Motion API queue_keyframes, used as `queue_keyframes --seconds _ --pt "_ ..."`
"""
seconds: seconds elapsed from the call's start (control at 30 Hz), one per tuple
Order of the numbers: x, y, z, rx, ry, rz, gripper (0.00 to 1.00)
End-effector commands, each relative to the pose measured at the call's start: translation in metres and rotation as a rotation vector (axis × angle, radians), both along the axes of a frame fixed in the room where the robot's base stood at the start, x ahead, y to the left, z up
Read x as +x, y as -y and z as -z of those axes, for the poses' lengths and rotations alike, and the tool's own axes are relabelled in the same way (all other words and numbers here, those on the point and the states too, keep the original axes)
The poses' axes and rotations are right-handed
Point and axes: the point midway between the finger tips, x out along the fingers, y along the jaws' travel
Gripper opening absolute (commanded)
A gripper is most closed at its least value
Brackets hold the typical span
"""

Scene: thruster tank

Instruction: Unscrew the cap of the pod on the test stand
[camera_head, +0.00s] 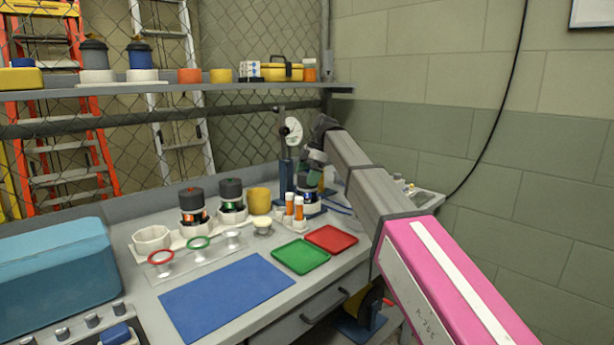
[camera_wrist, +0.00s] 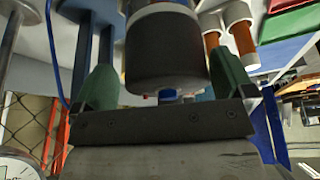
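The pod on the test stand (camera_head: 286,172) is mostly hidden behind my gripper in the head view; its dark, blue-marked body (camera_head: 307,197) shows below. In the wrist view its dark grey cap (camera_wrist: 165,55), with a white band beyond it, lies between my green fingertips. My gripper (camera_wrist: 165,82) also shows in the head view (camera_head: 314,172), at the stand. The fingers are apart, one on each side of the cap. A gap shows at the left finger; the right finger overlaps the cap's edge, and I cannot tell whether it touches.
Two dark-capped pods (camera_head: 192,203) (camera_head: 231,198) stand in a white holder left of the stand. Orange vials (camera_head: 294,207) stand close in front of it. A yellow cup (camera_head: 260,200), green tray (camera_head: 301,257), red tray (camera_head: 331,238) and blue mat (camera_head: 226,295) are nearby.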

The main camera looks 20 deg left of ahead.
Motion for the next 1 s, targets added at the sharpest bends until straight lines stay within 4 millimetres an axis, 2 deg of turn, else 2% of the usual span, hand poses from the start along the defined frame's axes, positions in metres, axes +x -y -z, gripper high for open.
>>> queue_keyframes --seconds 0.17,0.37,0.43,0.7,1.0 --pt "0.000 0.000 -0.009 0.001 0.000 0.000 1.00" --pt "0.003 -0.001 -0.043 0.001 0.003 0.000 1.00" --pt "-0.014 -0.004 -0.049 0.001 0.003 -0.002 1.00" --pt "-0.061 -0.021 -0.078 0.001 0.002 -0.002 1.00" --pt "-0.100 -0.034 -0.103 0.001 0.001 -0.002 1.00"
